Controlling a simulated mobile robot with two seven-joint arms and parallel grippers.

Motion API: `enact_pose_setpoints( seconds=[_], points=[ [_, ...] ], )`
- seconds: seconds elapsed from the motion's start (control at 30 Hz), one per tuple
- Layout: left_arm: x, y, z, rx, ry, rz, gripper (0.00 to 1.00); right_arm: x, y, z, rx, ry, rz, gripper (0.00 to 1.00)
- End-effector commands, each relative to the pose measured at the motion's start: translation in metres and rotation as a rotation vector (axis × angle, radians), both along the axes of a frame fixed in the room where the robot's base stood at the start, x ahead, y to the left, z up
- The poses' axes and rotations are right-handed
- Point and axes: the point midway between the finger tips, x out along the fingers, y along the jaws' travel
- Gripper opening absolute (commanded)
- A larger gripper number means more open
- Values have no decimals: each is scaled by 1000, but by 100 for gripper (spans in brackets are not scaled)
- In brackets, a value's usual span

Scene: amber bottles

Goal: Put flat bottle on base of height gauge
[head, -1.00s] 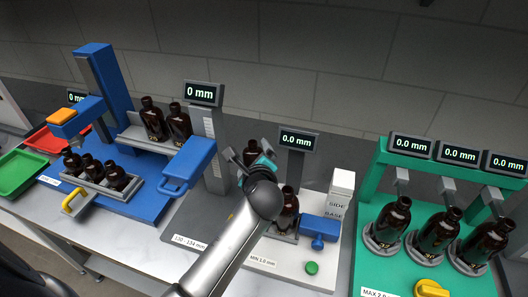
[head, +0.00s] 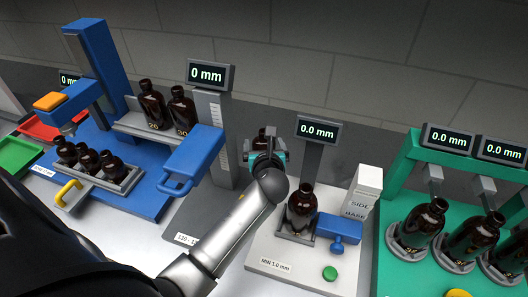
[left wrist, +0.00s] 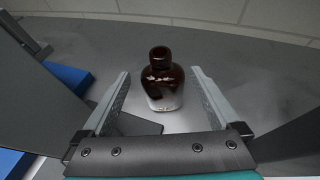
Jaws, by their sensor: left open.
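A dark amber bottle (left wrist: 162,88) stands upright between the fingers of my left gripper (left wrist: 161,73) in the left wrist view. The fingers are open, with a gap on each side of it. In the head view the left gripper (head: 266,152) covers most of this bottle (head: 262,136); only its upper part shows. The height gauge (head: 211,128) has a scaled grey column and a display reading 0 mm, left of the gripper. Its dark grey base (head: 203,214) looks empty where visible; my arm hides part of it. My right gripper is not in view.
A white-based gauge (head: 282,254) with a bottle (head: 302,205) stands right of my arm. A green station (head: 398,260) holds several bottles at the right. A blue station (head: 150,200) with bottles on racks is at the left, beside red and green trays.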

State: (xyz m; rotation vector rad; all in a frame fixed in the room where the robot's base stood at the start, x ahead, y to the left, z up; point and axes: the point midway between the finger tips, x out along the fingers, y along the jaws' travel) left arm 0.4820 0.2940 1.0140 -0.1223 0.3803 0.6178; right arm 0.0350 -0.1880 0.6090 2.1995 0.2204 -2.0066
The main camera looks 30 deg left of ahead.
Motion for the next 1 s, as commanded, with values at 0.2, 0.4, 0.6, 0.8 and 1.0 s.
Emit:
enact_pose_setpoints(
  seconds=[0.2,0.4,0.6,0.8,1.0],
  points=[
    [16,12,-8,2,0,1,96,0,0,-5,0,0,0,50],
    [28,19,-11,-1,-2,2,96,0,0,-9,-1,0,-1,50],
    [49,32,-20,0,-1,2,96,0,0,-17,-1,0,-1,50],
    [58,40,-23,0,-1,1,96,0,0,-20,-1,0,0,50],
    [59,40,-23,0,-1,1,96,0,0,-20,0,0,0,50]
  ],
)
